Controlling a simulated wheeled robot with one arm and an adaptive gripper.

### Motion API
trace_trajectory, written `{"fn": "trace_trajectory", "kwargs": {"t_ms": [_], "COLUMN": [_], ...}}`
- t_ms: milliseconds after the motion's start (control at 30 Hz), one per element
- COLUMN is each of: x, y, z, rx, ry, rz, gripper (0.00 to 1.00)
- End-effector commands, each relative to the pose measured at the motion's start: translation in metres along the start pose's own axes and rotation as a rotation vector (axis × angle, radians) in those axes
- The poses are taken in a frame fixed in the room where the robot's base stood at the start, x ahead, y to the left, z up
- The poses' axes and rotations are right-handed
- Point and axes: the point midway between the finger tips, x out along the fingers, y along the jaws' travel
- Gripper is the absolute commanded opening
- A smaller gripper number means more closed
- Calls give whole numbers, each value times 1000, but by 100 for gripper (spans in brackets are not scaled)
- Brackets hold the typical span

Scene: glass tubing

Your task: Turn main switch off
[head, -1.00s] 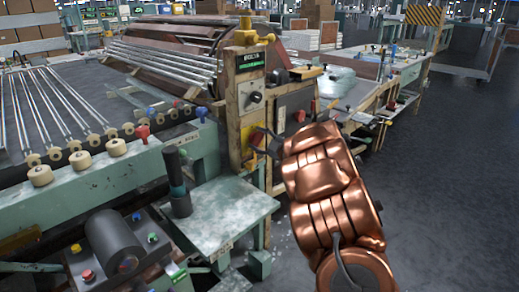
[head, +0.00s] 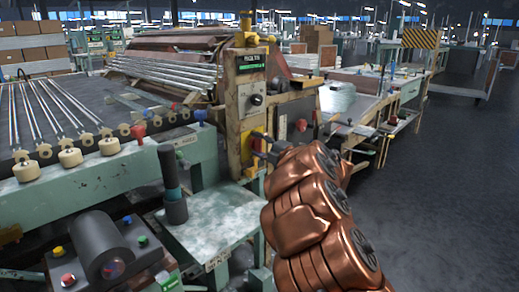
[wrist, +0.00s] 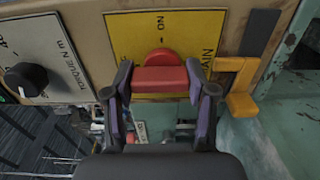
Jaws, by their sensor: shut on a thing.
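The main switch is a red handle (wrist: 160,77) on a yellow plate (wrist: 205,25) marked "ON" and "MAIN", upside down in the wrist view. The red handle lies crosswise in that picture, with a rounded red hub behind it. My gripper (wrist: 159,80) is shut on the handle, one fingertip at each end. In the head view, my gripper (head: 266,146) reaches the yellow plate (head: 258,139) on the wooden machine post, and the handle itself is hidden there. My copper arm stands in front of the post's right side.
A black torque knob (wrist: 26,79) sits on a white plate beside the yellow one. A yellow bracket (wrist: 238,85) stands close to my gripper's other side. In the head view, a green side table (head: 215,222) with a dark cylinder is at lower left. The floor at right is open.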

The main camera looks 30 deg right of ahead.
Motion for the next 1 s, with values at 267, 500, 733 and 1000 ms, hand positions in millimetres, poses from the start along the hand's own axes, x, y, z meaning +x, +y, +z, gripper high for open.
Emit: {"fn": "trace_trajectory", "kwargs": {"t_ms": [267,500,733,1000], "x": [0,0,0,0], "y": [0,0,0,0], "z": [0,0,0,0], "rx": [-16,-16,-15,-15], "ry": [0,0,0,0], "rz": [-1,-1,-1,-1], "gripper": [21,57,81,81]}}
